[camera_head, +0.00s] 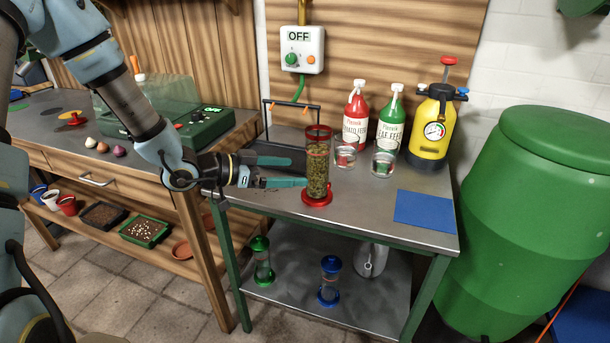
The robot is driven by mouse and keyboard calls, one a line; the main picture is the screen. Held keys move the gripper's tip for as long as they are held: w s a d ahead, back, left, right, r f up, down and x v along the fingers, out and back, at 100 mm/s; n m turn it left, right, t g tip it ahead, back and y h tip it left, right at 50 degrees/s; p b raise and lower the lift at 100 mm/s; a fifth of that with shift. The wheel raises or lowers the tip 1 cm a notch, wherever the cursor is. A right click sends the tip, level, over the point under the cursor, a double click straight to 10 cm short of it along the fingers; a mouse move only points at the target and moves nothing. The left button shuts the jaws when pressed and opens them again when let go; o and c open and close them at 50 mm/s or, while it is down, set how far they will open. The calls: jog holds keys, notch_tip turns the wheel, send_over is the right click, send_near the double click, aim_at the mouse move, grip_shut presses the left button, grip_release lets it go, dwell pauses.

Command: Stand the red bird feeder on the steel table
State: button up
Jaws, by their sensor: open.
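The red bird feeder (317,170) is a clear tube filled with seed, with a red cap and a red base dish. It stands upright on the steel table (360,215), near the middle of its top. My gripper (302,172) is open, and its fingers reach from the left to the feeder's tube. The fingertips are close to the tube's left side; I cannot tell whether they touch it. Part of the table behind my gripper is hidden.
A red bottle (354,122), a green bottle (389,125), small glass jars (383,162) and a yellow sprayer (432,125) stand behind. A blue mat (425,210) lies at right. Green (261,262) and blue (329,281) feeders stand on the lower shelf. A green barrel (535,215) is at right.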

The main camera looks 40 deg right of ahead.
jog(key=w+a+n+t+y, duration=0.1)
jog(key=w+a, duration=0.1)
jog(key=w+a+f+n+t+y, duration=0.1)
jog(key=w+a+t, duration=0.1)
jog(key=w, duration=0.1)
jog(key=w+a+n+t+y, duration=0.1)
jog(key=w+a, duration=0.2)
jog(key=shift+a+f, duration=0.1)
jog(key=shift+f, duration=0.05)
jog(key=w+a+r+n+t+y, duration=0.1)
jog(key=w+a+n+t+y, duration=0.2)
jog(key=a, duration=0.8)
jog(key=w+a+r+n+t+y, duration=0.1)
jog(key=w+a+n+y, duration=0.3)
jog(key=a, duration=0.7)
jog(key=s+a+r+n+g+y, duration=0.3)
jog(key=s+a+n+y, duration=0.1)
jog(key=s+a+n, duration=0.5)
jog(key=s+a, duration=0.2)
jog(key=s, duration=0.1)
jog(key=shift+a, duration=0.3)
